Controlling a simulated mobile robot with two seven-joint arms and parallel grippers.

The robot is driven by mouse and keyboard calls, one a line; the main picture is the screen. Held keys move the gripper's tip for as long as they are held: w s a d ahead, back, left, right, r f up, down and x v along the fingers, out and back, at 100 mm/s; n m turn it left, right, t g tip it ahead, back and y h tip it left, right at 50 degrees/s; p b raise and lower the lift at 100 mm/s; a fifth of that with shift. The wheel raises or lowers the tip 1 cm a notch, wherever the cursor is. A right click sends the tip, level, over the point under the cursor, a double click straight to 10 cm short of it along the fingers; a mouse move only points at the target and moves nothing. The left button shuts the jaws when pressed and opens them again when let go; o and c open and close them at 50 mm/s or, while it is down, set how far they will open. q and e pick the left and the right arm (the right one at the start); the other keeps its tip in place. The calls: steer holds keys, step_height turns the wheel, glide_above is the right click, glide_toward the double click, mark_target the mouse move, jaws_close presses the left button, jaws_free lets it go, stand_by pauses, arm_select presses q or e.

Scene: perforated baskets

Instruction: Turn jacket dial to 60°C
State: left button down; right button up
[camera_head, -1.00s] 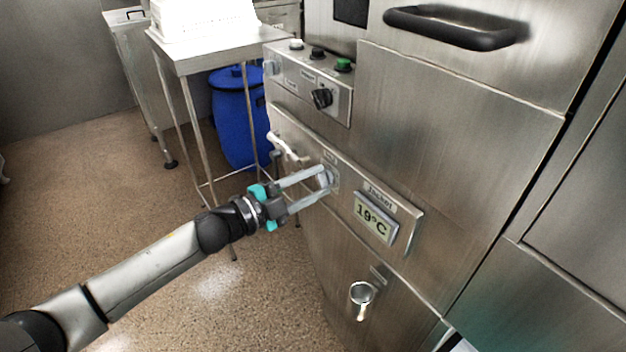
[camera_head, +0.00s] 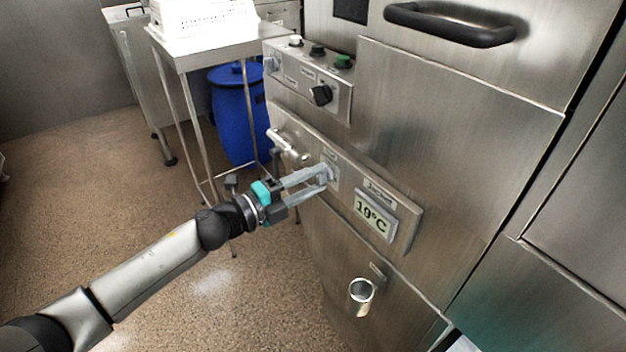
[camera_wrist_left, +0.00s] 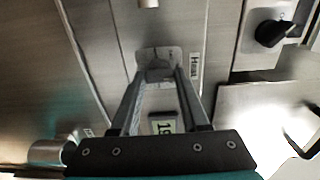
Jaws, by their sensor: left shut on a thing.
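The jacket dial (camera_wrist_left: 158,72) is a small grey knob on a light plate beside a label reading "Heat" in the left wrist view. My left gripper (camera_head: 326,174) reaches in from the left and is shut on this dial, one finger on each side. In the head view the fingers mostly hide the dial. The jacket display (camera_head: 374,215), right of the dial on the same steel panel, reads 19°C. Part of the display (camera_wrist_left: 163,126) also shows between the fingers in the left wrist view. My right gripper is not in view.
A control box (camera_head: 310,84) with buttons and a black knob (camera_head: 321,95) sits above. A metal lever handle (camera_head: 284,143) is just left of the dial. A metal spout (camera_head: 361,292) sticks out below. A blue barrel (camera_head: 240,115) stands under a steel table (camera_head: 215,55).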

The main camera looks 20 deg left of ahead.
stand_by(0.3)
arm_select(q)
steer(key=shift+c, duration=2.2)
jaws_free()
steer(key=shift+o, duration=0.2)
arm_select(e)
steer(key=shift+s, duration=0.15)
arm_select(q)
steer(key=p+v, duration=0.2)
steer(key=v, duration=1.3)
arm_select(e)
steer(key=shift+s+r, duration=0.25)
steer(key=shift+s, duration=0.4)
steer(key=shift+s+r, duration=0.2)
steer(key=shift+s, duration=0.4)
arm_select(q)
steer(key=shift+a+f, duration=0.1)
steer(key=shift+a, duration=0.05)
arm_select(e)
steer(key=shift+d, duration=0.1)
